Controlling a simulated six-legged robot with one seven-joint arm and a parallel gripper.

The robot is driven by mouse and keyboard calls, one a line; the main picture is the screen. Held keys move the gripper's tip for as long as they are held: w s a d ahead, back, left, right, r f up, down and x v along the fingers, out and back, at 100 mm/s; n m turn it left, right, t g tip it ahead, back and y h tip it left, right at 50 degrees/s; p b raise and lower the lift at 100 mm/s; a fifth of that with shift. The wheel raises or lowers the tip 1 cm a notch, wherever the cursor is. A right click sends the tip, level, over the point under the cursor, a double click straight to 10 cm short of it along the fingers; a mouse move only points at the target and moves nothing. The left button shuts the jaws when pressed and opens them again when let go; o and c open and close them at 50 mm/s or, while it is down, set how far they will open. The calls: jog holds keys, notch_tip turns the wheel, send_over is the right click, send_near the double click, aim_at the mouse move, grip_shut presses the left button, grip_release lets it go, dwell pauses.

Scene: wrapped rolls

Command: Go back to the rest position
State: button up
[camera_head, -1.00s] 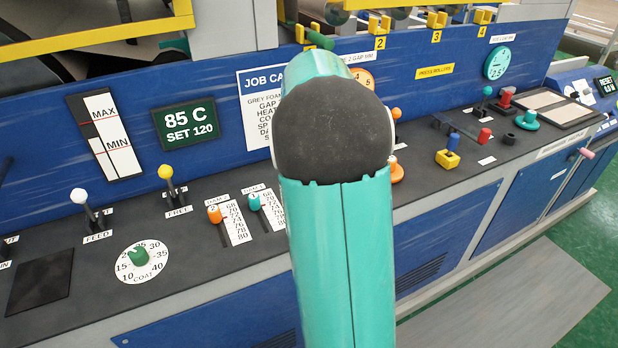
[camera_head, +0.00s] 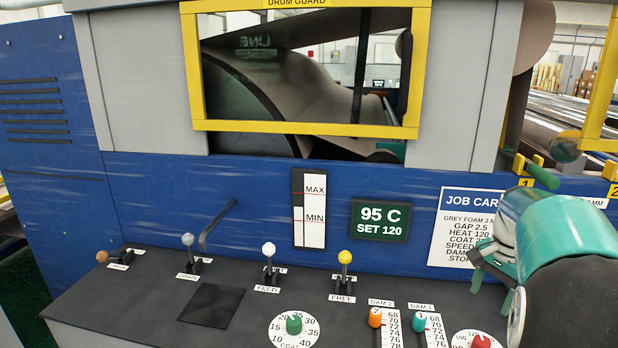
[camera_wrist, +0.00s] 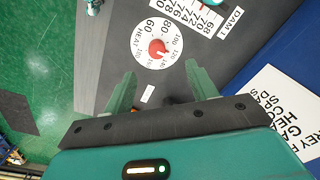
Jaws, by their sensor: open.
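My gripper (camera_wrist: 163,85) shows in the wrist view with its two green fingers apart and nothing between them. Beyond the fingers is the heat dial (camera_wrist: 158,45) with a red knob; the fingers look clear of it, though the exact gap cannot be told. In the head view my teal arm comes in at the lower right, and my gripper (camera_head: 488,270) hangs above the console in front of the job card (camera_head: 462,222). The head view shows only part of the red-knobbed dial (camera_head: 478,341) at the bottom edge.
The dark console (camera_head: 120,300) carries several levers, a coat dial (camera_head: 294,325) and two dam sliders. A blue panel behind holds a green display (camera_head: 380,220) reading 95 C, SET 120. A yellow-framed drum guard (camera_head: 310,130) stands above. Green floor (camera_wrist: 40,60) lies beside the console.

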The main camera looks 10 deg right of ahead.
jog(key=s+a+r+n+t, duration=0.1)
jog(key=s+a+r+n, duration=0.15)
jog(key=a, duration=0.55)
jog(key=s+a+r+n+t, duration=0.1)
jog(key=s+a+r+n, duration=0.2)
jog(key=a, duration=0.5)
jog(key=s+a+f+n+t, duration=0.3)
jog(key=s+a+n, duration=0.5)
jog(key=s+a, duration=0.3)
jog(key=shift+a+f, duration=0.3)
jog(key=shift+a, duration=0.5)
jog(key=c, duration=0.5)
jog(key=shift+o, duration=0.2)
jog(key=shift+d, duration=0.1)
jog(key=shift+d, duration=0.1)
